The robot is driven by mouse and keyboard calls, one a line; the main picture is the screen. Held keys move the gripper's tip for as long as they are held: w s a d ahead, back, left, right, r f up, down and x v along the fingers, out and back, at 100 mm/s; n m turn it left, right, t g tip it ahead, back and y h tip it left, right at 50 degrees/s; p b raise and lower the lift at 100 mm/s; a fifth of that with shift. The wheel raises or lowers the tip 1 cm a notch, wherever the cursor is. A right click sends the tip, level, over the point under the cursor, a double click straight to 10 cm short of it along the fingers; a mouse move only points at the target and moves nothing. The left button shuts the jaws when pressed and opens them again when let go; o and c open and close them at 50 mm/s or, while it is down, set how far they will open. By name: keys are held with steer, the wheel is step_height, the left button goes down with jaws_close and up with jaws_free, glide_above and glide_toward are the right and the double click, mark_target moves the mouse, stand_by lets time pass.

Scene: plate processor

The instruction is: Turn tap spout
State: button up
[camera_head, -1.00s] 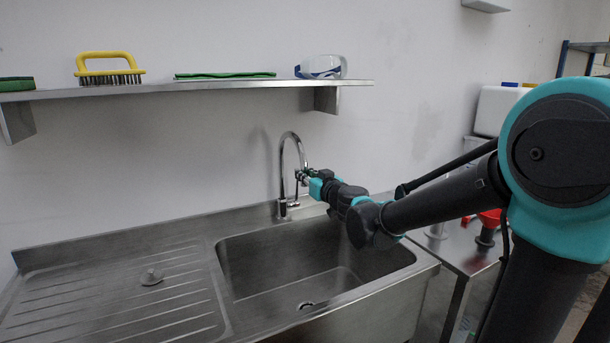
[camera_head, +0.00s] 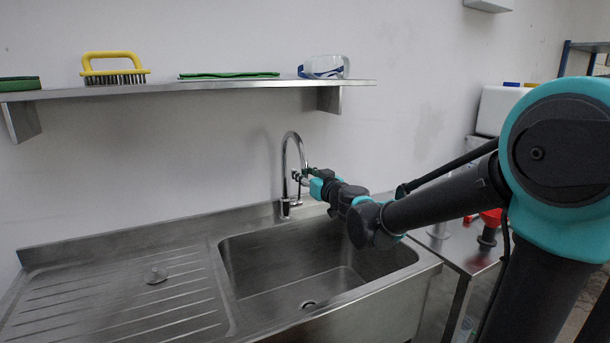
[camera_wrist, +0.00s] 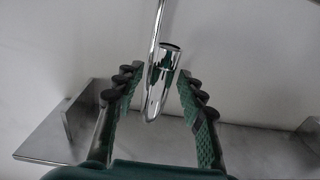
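The tap (camera_head: 285,165) is a chrome gooseneck standing at the back of the sink, with its spout arching over toward my arm. My gripper (camera_head: 300,177) is at the end of the spout on its right side. In the wrist view the spout (camera_wrist: 158,85) hangs between the two green-padded fingers of my gripper (camera_wrist: 158,100). The fingers are spread, with a gap on each side of the spout, so my gripper is open around it and not pressing on it. The spout's tip faces the wrist camera.
Above, a wall shelf (camera_head: 230,86) carries a yellow brush (camera_head: 113,68), a green cloth (camera_head: 228,75) and a white-and-blue item (camera_head: 324,67).

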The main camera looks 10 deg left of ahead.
steer(key=v, duration=1.2)
stand_by(0.4)
